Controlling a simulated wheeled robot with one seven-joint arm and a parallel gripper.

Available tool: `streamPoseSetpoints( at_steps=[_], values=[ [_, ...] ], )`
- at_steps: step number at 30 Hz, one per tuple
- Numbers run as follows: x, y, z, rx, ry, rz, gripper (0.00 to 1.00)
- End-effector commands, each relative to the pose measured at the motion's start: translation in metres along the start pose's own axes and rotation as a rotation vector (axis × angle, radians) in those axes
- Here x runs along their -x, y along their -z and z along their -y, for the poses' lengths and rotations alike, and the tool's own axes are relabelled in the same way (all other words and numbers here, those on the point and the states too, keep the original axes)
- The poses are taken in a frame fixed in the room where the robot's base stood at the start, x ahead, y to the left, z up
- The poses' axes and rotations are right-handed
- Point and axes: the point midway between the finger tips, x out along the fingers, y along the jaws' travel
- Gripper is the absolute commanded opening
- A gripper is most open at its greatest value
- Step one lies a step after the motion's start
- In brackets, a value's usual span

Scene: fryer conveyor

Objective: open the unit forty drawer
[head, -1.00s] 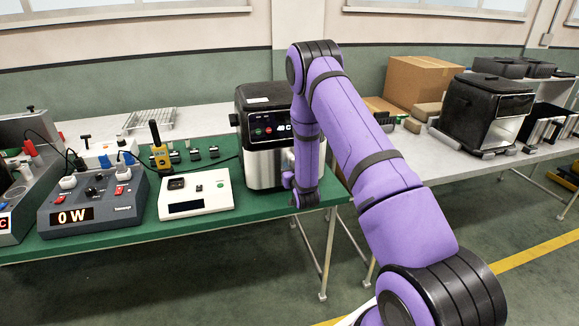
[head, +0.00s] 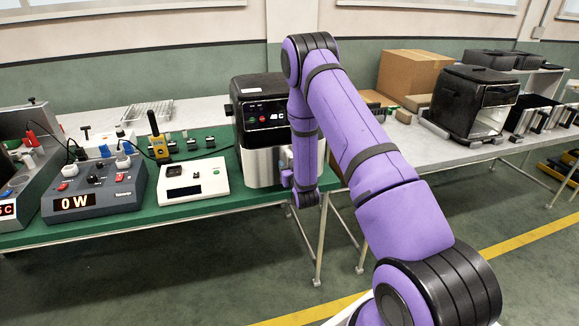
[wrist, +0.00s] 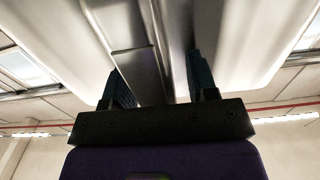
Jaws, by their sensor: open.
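An air fryer (head: 262,87) with a black top, a lit front panel and a silver lower drawer front (head: 262,168) stands at the right end of the green-topped table. Its drawer looks shut. The panel number is partly hidden by my arm and hard to read. In the head view, my wrist is close to the drawer front and hides its handle side; my fingertips are hidden. In the wrist view, my gripper (wrist: 160,85) is open, its two dark fingers on either side of a grey upright bar, perhaps the handle, before a pale shiny surface. I cannot tell whether they touch it.
Left of the fryer are a white scale-like box (head: 193,180), a yellow handheld device (head: 158,140) and a grey power meter (head: 95,190). A second fryer (head: 470,103) and a cardboard box (head: 413,78) stand on the right table (head: 385,145). Open floor lies in front.

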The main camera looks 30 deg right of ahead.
Motion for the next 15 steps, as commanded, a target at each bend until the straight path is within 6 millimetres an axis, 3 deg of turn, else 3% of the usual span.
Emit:
streamPoseSetpoints(
  at_steps=[8, 15],
  values=[
    [0.005, 0.0, 0.0, 0.0, 0.0, 0.001, 0.53],
    [0.042, -0.001, 0.0, 0.0, 0.0, 0.003, 0.53]
  ],
)
